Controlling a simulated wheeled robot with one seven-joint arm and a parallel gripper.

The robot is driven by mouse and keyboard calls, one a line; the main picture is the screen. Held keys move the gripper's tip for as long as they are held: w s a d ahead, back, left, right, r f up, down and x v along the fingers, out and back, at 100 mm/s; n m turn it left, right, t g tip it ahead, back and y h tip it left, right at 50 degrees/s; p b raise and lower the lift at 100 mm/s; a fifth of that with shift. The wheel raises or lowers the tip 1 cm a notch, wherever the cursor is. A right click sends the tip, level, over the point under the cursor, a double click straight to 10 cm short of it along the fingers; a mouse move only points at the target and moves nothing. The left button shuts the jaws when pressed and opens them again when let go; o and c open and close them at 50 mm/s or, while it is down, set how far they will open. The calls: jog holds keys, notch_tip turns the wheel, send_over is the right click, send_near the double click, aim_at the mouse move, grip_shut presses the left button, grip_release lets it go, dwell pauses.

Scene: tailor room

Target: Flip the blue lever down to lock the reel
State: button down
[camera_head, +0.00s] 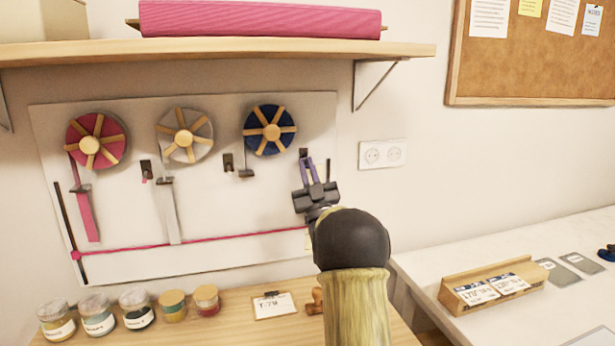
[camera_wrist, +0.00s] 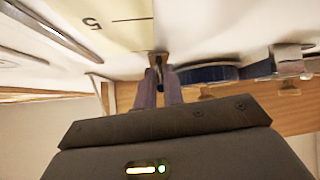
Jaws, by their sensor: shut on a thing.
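The blue reel (camera_head: 270,130) with wooden spokes hangs at the right of the wall board, and its rim (camera_wrist: 212,73) shows in the wrist view. A small dark bracket (camera_head: 303,153) sits on the board to the right of this reel. My gripper (camera_head: 307,160) is at this bracket, its two purple fingers pointing up. In the wrist view my gripper (camera_wrist: 160,78) is shut on a small dark blue piece, the blue lever (camera_wrist: 160,86), just below a brown mount (camera_wrist: 158,60). The fingers hide most of the lever, so its angle cannot be told.
A pink reel (camera_head: 96,141) and a white reel (camera_head: 184,135) hang further left, with similar small brackets beside them. A wooden shelf (camera_head: 220,51) runs above. Several jars (camera_head: 97,314) and a card (camera_head: 274,305) stand on the table below.

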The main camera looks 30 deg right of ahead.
jog(key=shift+f, duration=0.15)
jog(key=c, duration=1.6)
grip_release()
jog(key=b+v, duration=0.5)
jog(key=v, duration=1.2)
jog(key=shift+s, duration=0.15)
